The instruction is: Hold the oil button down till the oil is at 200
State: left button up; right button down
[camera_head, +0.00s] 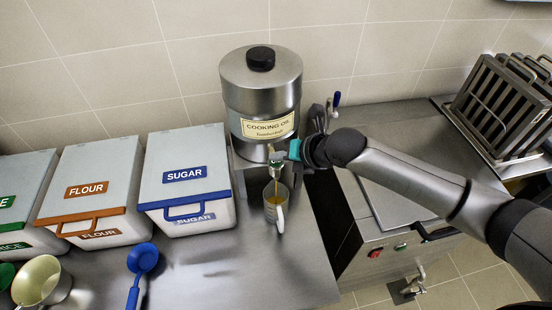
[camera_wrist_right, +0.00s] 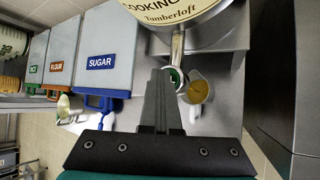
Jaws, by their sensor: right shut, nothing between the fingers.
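The steel cooking oil dispenser (camera_head: 262,98) stands against the wall, with its spout and green button (camera_wrist_right: 177,78) at the front. A measuring jug (camera_head: 270,218) stands upright under the spout. Amber oil shows in the jug, with what looks like a thin stream from the spout; in the wrist view the oil (camera_wrist_right: 199,91) covers the jug's inside. The level marks are too small to read. My right gripper (camera_head: 287,153) is shut and empty, its fingertips (camera_wrist_right: 160,75) at the green button, partly covering it. I cannot tell how far it is pressed. My left gripper is out of view.
Flour (camera_head: 98,165) and sugar (camera_head: 190,150) bins stand left of the dispenser. A fryer (camera_head: 385,200) stands to the right, with a basket rack (camera_head: 505,100) beyond. The steel counter front is mostly clear.

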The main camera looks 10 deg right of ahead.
aim_at(279, 165)
jog(key=shift+r+p, duration=0.8)
notch_tip(279, 165, up, 5)
jog(key=p, duration=0.5)
jog(key=shift+r, duration=0.1)
